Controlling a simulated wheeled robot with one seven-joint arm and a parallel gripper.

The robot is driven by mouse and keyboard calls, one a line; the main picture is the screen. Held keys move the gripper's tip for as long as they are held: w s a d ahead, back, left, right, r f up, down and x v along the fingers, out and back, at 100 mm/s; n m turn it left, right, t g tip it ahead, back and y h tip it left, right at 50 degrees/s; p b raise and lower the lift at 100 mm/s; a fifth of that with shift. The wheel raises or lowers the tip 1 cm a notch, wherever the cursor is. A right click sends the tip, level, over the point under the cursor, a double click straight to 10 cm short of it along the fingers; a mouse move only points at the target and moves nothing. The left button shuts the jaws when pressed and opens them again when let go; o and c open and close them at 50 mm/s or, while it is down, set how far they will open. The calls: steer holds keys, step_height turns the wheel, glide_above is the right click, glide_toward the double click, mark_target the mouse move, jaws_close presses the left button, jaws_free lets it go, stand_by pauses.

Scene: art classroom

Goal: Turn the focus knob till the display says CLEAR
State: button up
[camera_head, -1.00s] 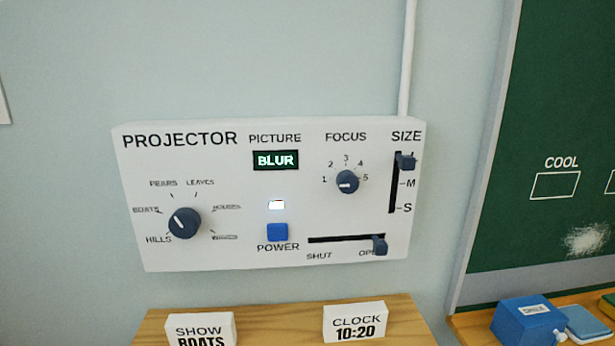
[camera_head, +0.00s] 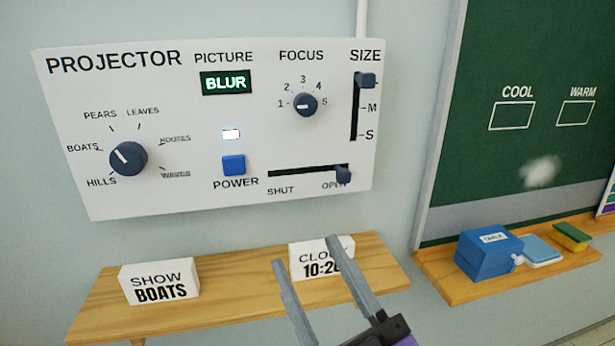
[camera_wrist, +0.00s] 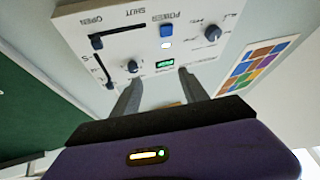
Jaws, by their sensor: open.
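The focus knob (camera_head: 304,105) is a small dark round knob on the white projector panel (camera_head: 205,195). Its white mark points left, toward 1. The display (camera_head: 226,82) under PICTURE reads BLUR. In the wrist view, the panel appears upside down, with the focus knob (camera_wrist: 132,66) and the lit display (camera_wrist: 165,63). My gripper (camera_head: 306,250) is open and empty. It is below the panel, in front of the shelf, and apart from the knob. Both fingers also show in the wrist view (camera_wrist: 160,77).
The picture dial (camera_head: 128,158) points at BOATS. The shutter slider (camera_head: 343,174) is at OPEN and the size slider (camera_head: 366,80) at the top. A blue chalk box (camera_head: 485,258) is at right.

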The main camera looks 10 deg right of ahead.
steer(key=w+a+r+m+t+h+b, duration=0.15)
steer(key=w+r+m+h, duration=0.35)
steer(key=r, duration=0.7)
steer(key=m+g+h, duration=0.2)
steer(key=m+h, duration=0.2)
glide_toward(306, 110)
steer(key=w, duration=0.1)
steer(key=p+x, duration=0.1)
steer(key=x, duration=0.7)
steer(key=shift+s+r, duration=0.1)
steer(key=shift+s, duration=0.05)
steer(key=shift+c, duration=0.4)
jaws_close()
